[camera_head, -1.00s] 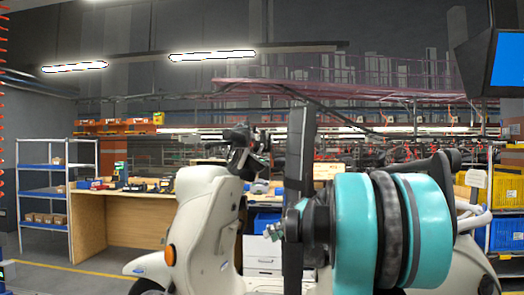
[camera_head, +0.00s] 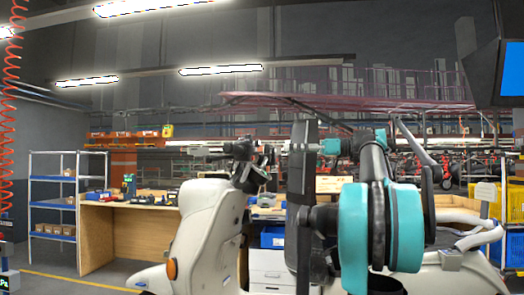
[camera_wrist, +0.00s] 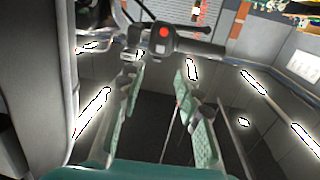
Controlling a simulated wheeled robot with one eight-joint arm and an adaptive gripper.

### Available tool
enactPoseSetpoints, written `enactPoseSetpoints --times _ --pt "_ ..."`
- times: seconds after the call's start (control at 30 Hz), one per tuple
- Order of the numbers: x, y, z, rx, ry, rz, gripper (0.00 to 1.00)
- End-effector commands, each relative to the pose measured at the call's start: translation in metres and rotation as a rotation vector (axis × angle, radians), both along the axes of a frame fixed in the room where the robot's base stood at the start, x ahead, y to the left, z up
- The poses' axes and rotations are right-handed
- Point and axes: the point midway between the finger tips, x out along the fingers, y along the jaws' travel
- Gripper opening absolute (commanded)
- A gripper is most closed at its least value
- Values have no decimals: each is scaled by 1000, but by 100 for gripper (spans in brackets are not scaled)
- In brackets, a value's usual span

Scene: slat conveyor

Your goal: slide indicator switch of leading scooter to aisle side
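The cream scooter (camera_head: 205,225) stands left of centre in the head view, with its dark handlebar area (camera_head: 247,165) at the top. In the wrist view the handlebar's dark switch housing (camera_wrist: 165,42), with a red button (camera_wrist: 164,32), lies just beyond the fingertips. A small pale mark shows below the red button; I cannot tell which way the indicator switch is set. My gripper (camera_wrist: 159,78) is open and empty, its two teal-padded fingers apart and pointing toward the housing. No contact is visible. In the head view my arm and a dark upright partly hide the scooter's middle.
A wooden workbench (camera_head: 130,235) with small parts stands behind the scooter, and a blue-shelved rack (camera_head: 52,205) at far left. Yellow bins (camera_head: 513,205) stand at right. A red coiled hose (camera_head: 10,110) hangs at left. Open floor shows at lower left.

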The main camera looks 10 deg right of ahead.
Motion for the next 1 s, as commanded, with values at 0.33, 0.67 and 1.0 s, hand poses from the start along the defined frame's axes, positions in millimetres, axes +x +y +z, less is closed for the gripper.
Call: enactPoseSetpoints --times 0.33,0.67,1.0 --pt "28 64 0 0 1 4 34" --pt "45 98 0 0 1 1 34" --pt "46 100 0 0 1 0 34"
